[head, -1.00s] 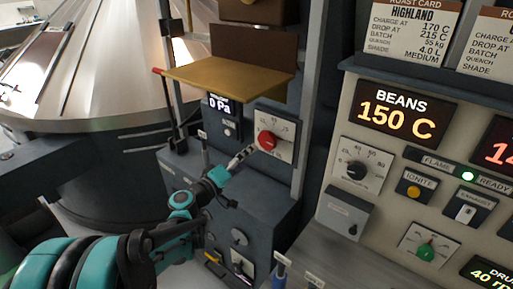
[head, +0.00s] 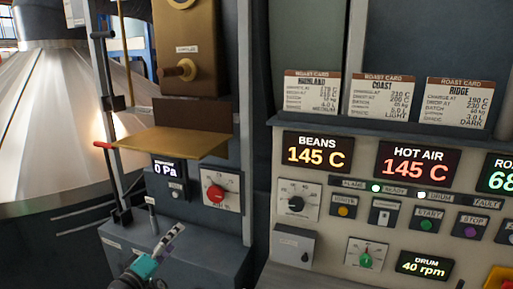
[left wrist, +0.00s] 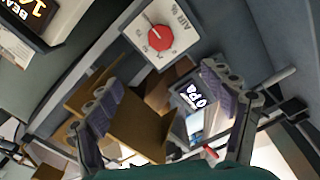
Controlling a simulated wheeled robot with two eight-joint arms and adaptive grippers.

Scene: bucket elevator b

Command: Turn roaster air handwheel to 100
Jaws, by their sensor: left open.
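The roaster air handwheel is a red knob (head: 215,193) on a white dial plate, on the dark cabinet left of the control panel. In the left wrist view the red knob (left wrist: 159,38) shows at the top centre, with "AIR %" on its plate and a white pointer mark. The value it points at is too small to read surely. My left gripper (head: 172,240) is below and left of the knob, apart from it. In the left wrist view my left gripper (left wrist: 163,88) has its fingers spread with nothing between them. My right gripper is out of view.
A brass tray (head: 172,142) juts out above the dial, left of it. A display reading 0 Pa (head: 167,168) is beside the dial. A thin lever with a red tip (head: 103,145) stands at the left. The control panel (head: 330,225) is to the right.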

